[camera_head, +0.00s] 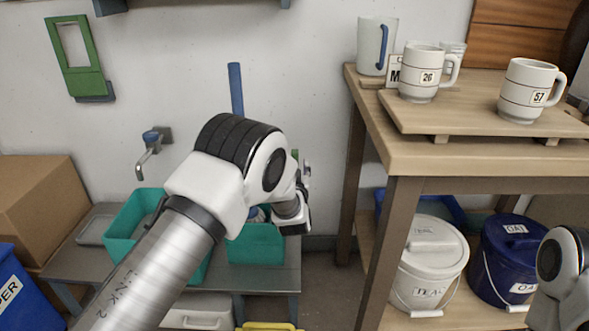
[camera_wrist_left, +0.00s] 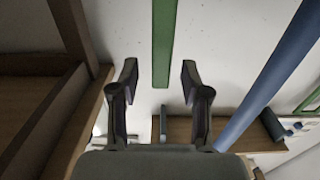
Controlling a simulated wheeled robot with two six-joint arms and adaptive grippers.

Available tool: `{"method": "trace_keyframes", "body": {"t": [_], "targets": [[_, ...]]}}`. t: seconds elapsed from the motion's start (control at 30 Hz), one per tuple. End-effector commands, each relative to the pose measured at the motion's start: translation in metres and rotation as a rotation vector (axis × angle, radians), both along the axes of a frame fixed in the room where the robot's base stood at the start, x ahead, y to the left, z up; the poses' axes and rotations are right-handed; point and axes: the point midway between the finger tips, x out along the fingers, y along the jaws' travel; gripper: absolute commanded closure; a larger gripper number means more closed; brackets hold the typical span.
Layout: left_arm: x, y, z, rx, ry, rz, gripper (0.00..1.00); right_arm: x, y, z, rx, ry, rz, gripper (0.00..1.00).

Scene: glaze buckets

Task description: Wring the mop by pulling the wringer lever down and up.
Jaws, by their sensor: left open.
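The green wringer lever (camera_wrist_left: 163,45) shows in the left wrist view as an upright flat bar. Its lower end lies between the fingertips of my left gripper (camera_wrist_left: 159,72), with a visible gap on each side. That gripper is open and holds nothing. In the head view my left arm hides most of the lever and gripper. The blue mop handle (camera_head: 236,88) stands upright behind my arm and shows slanted at right in the wrist view (camera_wrist_left: 275,80). A teal bucket (camera_head: 258,249) is partly hidden below my wrist. The mop head cannot be made out. My right gripper is out of view.
Another teal container (camera_head: 122,232) stands left on the grey bench (camera_head: 60,265). A wooden table (camera_head: 440,155) with mugs is at right, lidded buckets (camera_head: 430,262) beneath it. A wall tap (camera_head: 150,145) and cardboard box (camera_head: 40,205) are at left.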

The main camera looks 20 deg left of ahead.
Motion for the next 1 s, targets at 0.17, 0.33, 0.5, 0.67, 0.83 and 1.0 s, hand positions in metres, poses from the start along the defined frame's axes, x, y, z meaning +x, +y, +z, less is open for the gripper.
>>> {"method": "trace_keyframes", "body": {"t": [0.17, 0.33, 0.5, 0.67, 0.83, 1.0], "targets": [[0.027, 0.009, -0.003, -0.002, -0.001, 0.001, 0.53, 0.0, 0.0, -0.01, 0.0, 0.001, 0.0, 0.6], [0.034, 0.01, 0.0, 0.001, 0.001, 0.0, 0.53, 0.0, 0.0, -0.01, 0.0, 0.001, 0.0, 0.6], [0.033, 0.01, -0.001, 0.0, 0.002, 0.0, 0.67, 0.0, 0.0, -0.01, 0.0, 0.001, 0.0, 0.6], [0.033, 0.01, -0.001, 0.0, 0.002, 0.0, 1.0, 0.0, 0.0, -0.01, 0.0, 0.001, 0.0, 0.6], [0.033, 0.01, -0.001, 0.001, 0.0, 0.0, 1.0, 0.0, 0.0, -0.011, 0.0, 0.001, 0.0, 0.6], [0.027, 0.008, -0.003, 0.008, -0.023, 0.0, 1.0, 0.0, 0.0, -0.014, 0.0, 0.001, 0.0, 0.6]]}}
